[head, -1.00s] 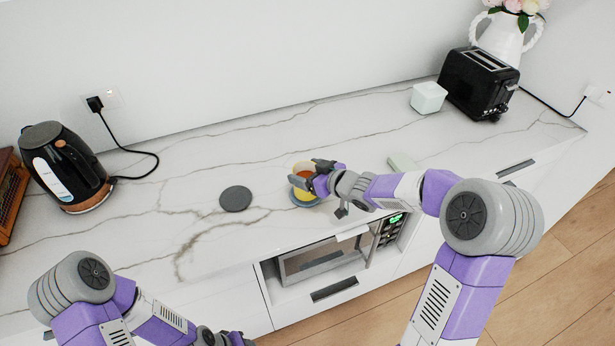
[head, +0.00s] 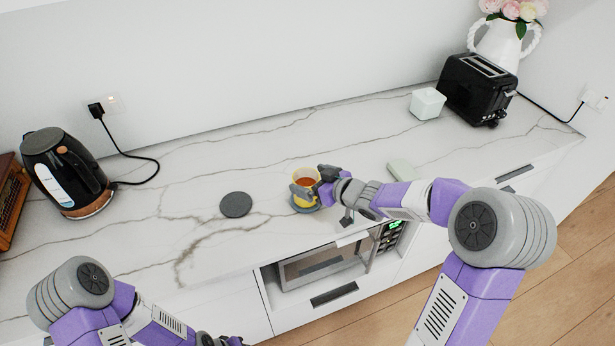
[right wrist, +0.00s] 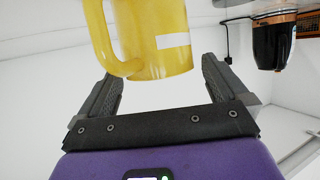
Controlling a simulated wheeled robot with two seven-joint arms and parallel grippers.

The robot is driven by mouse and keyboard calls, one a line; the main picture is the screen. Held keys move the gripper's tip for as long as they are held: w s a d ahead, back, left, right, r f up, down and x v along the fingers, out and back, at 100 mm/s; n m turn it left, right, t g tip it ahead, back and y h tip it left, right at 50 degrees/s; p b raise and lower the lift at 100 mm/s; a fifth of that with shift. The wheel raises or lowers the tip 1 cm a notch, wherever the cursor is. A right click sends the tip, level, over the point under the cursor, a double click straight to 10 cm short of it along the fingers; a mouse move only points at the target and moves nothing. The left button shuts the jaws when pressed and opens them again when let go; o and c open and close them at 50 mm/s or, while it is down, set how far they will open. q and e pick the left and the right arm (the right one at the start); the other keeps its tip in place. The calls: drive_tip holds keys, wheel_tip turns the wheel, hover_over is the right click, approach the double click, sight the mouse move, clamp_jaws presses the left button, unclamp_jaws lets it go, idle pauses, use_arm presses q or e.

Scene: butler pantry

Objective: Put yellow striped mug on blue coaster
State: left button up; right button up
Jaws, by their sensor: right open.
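The yellow striped mug (head: 303,178), with a reddish-brown inside, stands upright on the blue coaster (head: 296,208), whose rim shows beneath it. In the right wrist view the mug (right wrist: 150,40) shows its handle at left and a white stripe; its top is cut off. My right gripper (head: 315,184) is open at the mug's right side. In the right wrist view its fingers (right wrist: 163,72) lie apart with the mug beyond and partly between their tips; I see no grip. My left gripper (head: 222,340) shows only in part at the bottom edge, so its jaws are unclear.
A dark grey round coaster (head: 236,204) lies left of the mug. A black kettle (head: 65,170) stands at far left. A black toaster (head: 478,88), white box (head: 427,103) and pale green block (head: 401,169) are to the right. The counter behind the mug is clear.

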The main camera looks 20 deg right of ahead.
use_arm(q)
wheel_tip(320, 180, up, 3)
drive_tip(key=p, duration=0.3)
drive_tip(key=shift+r, duration=0.2)
use_arm(e)
drive_tip(key=v, duration=1)
